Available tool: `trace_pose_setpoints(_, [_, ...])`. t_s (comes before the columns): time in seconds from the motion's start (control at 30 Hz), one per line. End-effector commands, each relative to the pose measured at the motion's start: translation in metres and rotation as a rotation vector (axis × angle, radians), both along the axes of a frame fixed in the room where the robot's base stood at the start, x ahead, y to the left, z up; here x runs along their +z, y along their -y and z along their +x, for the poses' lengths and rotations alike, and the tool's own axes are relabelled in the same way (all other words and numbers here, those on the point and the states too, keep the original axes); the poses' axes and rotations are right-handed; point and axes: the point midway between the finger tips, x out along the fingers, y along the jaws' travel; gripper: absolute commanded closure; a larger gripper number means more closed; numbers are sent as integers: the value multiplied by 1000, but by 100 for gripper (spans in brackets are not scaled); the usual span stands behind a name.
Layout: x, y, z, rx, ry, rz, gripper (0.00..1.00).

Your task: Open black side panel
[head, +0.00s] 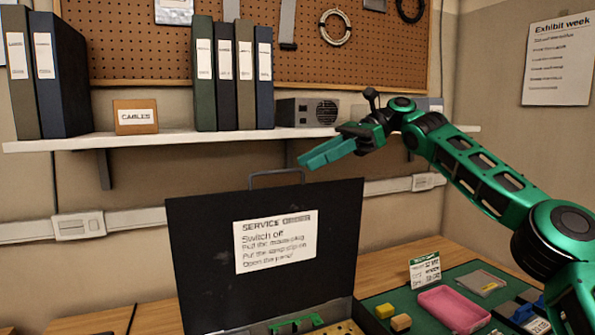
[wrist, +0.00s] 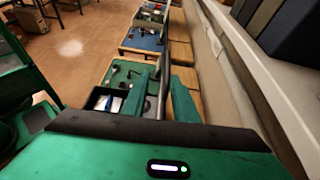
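A black upright panel (head: 205,270) with a handle (head: 275,174) on its top edge stands in the head view; a white service-order sheet (head: 275,242) is on it. It looks like the raised lid of a case, and I cannot tell whether it is the side panel of the task. My green gripper (head: 303,160) is in the air above the panel's upper right, pointing left, near the handle. In the wrist view my two fingers (wrist: 160,75) stand apart with a dark upright edge seen between them; I see no grasp on it.
A shelf (head: 190,138) with binders and a grey fan box (head: 307,112) runs behind my gripper. The wrist view shows other tables farther along.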

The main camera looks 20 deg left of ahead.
Motion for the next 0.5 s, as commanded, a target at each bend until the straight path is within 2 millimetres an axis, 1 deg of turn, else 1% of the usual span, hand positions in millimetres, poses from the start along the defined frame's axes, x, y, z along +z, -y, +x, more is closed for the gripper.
trace_pose_setpoints(0.03, [3,7,3,-4,1,1,74])
trace_pose_setpoints(0.1, [6,14,5,-4,0,0,74])
trace_pose_setpoints(0.2, [9,20,7,-4,0,0,74])
trace_pose_setpoints(0.5, [11,21,7,-1,0,0,74])
